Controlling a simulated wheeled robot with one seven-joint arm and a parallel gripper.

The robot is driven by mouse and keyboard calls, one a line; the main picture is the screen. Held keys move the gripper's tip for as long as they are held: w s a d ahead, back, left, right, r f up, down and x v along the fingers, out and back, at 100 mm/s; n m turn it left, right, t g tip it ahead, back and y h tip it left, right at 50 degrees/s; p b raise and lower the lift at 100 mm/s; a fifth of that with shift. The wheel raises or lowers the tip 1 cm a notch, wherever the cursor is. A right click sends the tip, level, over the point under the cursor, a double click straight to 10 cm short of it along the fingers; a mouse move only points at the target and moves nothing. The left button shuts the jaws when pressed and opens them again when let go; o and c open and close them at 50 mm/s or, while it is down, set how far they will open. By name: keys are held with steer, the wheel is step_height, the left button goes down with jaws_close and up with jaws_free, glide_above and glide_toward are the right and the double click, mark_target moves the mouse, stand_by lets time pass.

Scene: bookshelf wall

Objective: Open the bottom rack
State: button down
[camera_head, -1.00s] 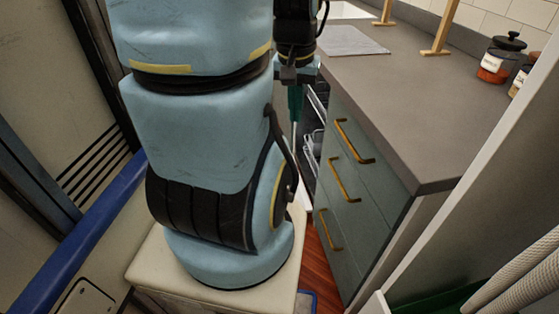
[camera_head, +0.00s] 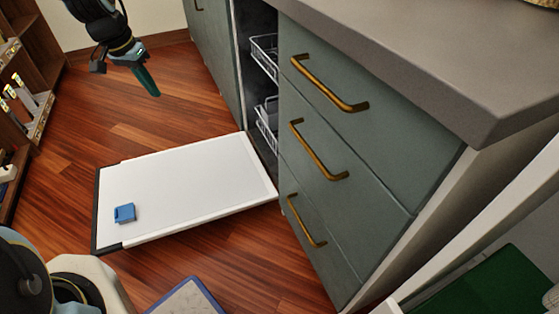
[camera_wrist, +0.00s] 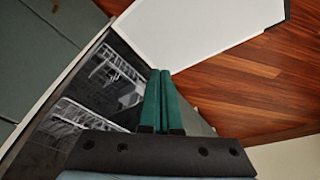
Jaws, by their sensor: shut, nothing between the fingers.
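The dishwasher's white door (camera_head: 190,185) lies folded down over the floor. The bottom rack (camera_head: 267,122), of pale wire, sits inside the dark opening, partly hidden by the drawer cabinet. The upper rack (camera_head: 265,52) is above it, also inside. Both wire racks show in the wrist view, the one nearer the door (camera_wrist: 112,78) looking like the bottom one. My gripper (camera_head: 150,88) is in the air left of the opening, above the floor beyond the door, clear of the racks. Its green fingers (camera_wrist: 166,73) are together and empty.
Three drawers with brass handles (camera_head: 320,150) stand right of the opening under a grey counter (camera_head: 420,60). A blue block (camera_head: 124,213) is on the door. A shelf unit (camera_head: 30,110) stands at the left. Wood floor (camera_head: 150,135) is clear between shelf and door.

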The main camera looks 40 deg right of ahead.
steer(key=shift+s+d+f+m+g+h+b, duration=0.7)
steer(key=shift+s+d+f+m+b, duration=0.9)
steer(key=shift+d+f+b, duration=3.85)
steer(key=shift+s+d+f+m+g+h+b, duration=0.65)
steer(key=shift+s+d+f+m+b, duration=0.9)
steer(key=shift+d+f+b, duration=3.9)
steer(key=shift+s+d+f+m+g+h+b, duration=0.65)
steer(key=shift+s+d+f+m+b, duration=1.65)
steer(key=shift+d+f, duration=5.6)
steer(key=shift+w+a+f+n+b, duration=0.15)
steer(key=shift+w+n+b, duration=0.2)
steer(key=shift+w, duration=0.05)
steer(key=shift+w+a+f+n+b, duration=0.1)
steer(key=shift+w+a+n+b, duration=0.05)
steer(key=shift+w+n+b, duration=0.2)
